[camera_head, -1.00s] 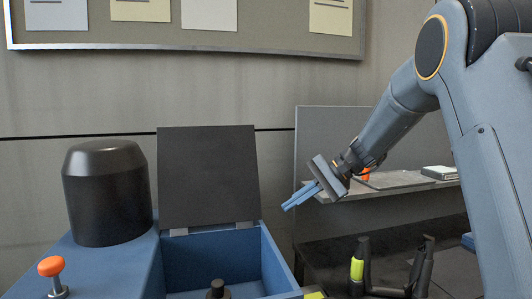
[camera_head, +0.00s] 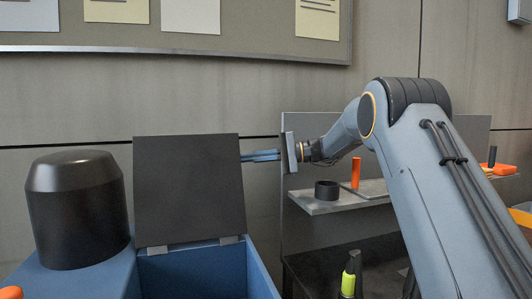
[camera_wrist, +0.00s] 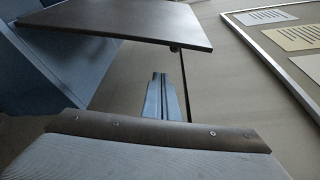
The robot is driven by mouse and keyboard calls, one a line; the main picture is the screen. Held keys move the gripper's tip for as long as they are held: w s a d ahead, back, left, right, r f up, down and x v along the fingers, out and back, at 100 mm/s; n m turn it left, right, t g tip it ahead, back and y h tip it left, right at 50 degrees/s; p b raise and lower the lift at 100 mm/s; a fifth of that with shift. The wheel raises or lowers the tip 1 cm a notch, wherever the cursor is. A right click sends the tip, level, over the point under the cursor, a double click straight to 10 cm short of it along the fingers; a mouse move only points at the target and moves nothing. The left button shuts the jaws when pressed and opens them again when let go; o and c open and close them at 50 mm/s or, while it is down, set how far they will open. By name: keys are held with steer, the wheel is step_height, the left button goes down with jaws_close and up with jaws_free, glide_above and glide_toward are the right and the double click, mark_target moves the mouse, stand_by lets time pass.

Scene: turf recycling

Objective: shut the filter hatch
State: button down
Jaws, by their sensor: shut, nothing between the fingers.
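The filter hatch is a dark flat lid (camera_head: 188,190) standing upright, open, on two hinges at the back edge of a blue box (camera_head: 205,272). The lid also shows in the wrist view (camera_wrist: 130,20), beyond my fingers and to their upper left. My gripper (camera_head: 246,156) is shut and empty, pointing left with its fingertips at the lid's right edge, at upper height. In the wrist view my closed fingers (camera_wrist: 165,97) lie just below the lid's edge. I cannot tell whether they touch the lid or reach behind it.
A black cylinder (camera_head: 77,208) stands on the blue machine left of the lid. A grey shelf (camera_head: 325,203) with a black cup (camera_head: 327,190) and an orange cylinder (camera_head: 356,172) is to the right, below my arm. The wall and notice board (camera_head: 250,45) are behind.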

steer(key=shift+s+a+r+p, duration=0.1)
steer(key=shift+s+r+p, duration=0.2)
steer(key=shift+s+p, duration=0.45)
steer(key=shift+s+a+r+p, duration=0.1)
steer(key=shift+s+r+p, duration=0.2)
steer(key=shift+s, duration=0.75)
